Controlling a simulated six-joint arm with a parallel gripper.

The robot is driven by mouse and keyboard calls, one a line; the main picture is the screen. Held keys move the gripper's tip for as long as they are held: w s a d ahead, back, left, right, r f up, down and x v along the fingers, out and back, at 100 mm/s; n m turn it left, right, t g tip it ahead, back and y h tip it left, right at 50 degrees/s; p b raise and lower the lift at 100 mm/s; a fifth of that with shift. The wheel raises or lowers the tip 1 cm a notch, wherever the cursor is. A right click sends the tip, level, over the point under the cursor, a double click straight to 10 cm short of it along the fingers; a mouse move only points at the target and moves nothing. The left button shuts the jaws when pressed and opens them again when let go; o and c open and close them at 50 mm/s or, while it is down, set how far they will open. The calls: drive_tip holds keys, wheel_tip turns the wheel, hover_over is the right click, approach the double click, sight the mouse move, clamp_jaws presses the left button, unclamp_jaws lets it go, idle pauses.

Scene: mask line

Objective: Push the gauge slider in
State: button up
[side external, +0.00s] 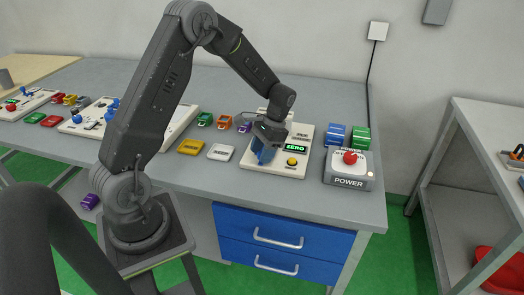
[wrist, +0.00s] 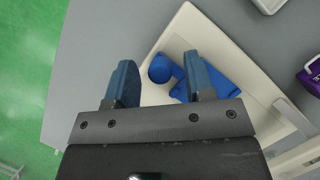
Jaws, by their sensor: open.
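The gauge panel (side external: 262,178) is a cream board with a lit green "ZERO" display (side external: 295,148) and a yellow button (side external: 292,162). My gripper (side external: 262,150) is over its left part and hides some of it. In the wrist view my gripper (wrist: 159,62) is open, its two blue-grey fingers spread above the board (wrist: 187,35). A round blue knob (wrist: 160,69) shows between the fingers. A flat blue piece (wrist: 222,88) lies partly behind the right finger. I cannot tell which blue part is the slider, or whether a finger touches either one.
Yellow (side external: 191,147) and white (side external: 221,152) blocks lie left. The bench's front edge is close to the panel.

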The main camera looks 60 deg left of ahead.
drive_tip(key=shift+c, duration=0.4)
clamp_jaws()
drive_tip(key=shift+w, duration=0.1)
drive_tip(key=w+a, duration=0.5)
drive_tip(key=shift+w+a, duration=0.15)
drive_tip(key=shift+a, duration=0.05)
drive_tip(key=shift+o, duration=0.4)
unclamp_jaws()
drive_tip(key=shift+r, duration=0.1)
